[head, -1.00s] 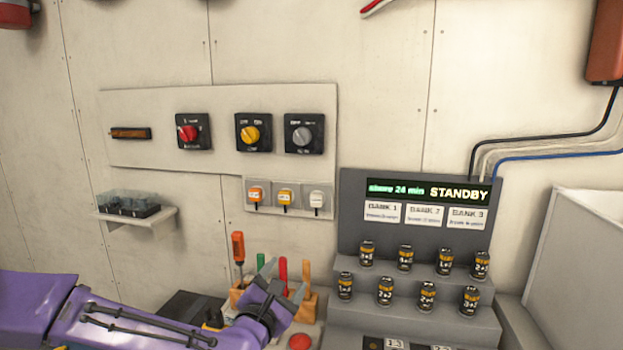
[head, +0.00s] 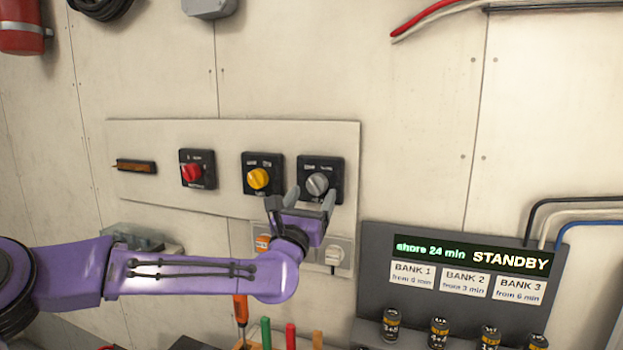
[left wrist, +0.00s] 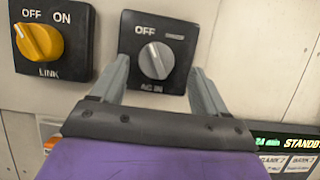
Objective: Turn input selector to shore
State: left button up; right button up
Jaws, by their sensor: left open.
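The input selector is a grey rotary knob (head: 317,184) on a black plate, at the right end of the wall panel (head: 230,201). In the left wrist view the knob (left wrist: 157,61) has "OFF" at its upper left, a small unreadable label at its upper right and "AC IN" below. Its white mark points up and slightly left. My left gripper (head: 309,196) is open just below and in front of the knob. In the left wrist view its fingers (left wrist: 158,80) stand on either side of the knob, apparently apart from it. My right gripper is out of view.
A yellow LINK knob (head: 257,179) sits close left of the selector, and a red knob (head: 192,173) is further left. A display (head: 471,257) at lower right reads "shore 24 min STANDBY". Several tool handles (head: 290,335) stand below my arm.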

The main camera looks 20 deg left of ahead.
aim_at(314, 192)
pick_arm(q)
jog(key=x, duration=0.2)
jog(key=shift+w+p, duration=0.4)
jog(key=shift+w, duration=0.1)
jog(key=shift+a, duration=0.15)
jog(key=shift+s+a+r, duration=0.1)
jog(key=shift+s+a, duration=0.1)
jog(key=shift+s, duration=0.05)
jog(key=shift+w+d, duration=0.15)
jog(key=c, duration=1)
jog(key=shift+c, duration=0.2)
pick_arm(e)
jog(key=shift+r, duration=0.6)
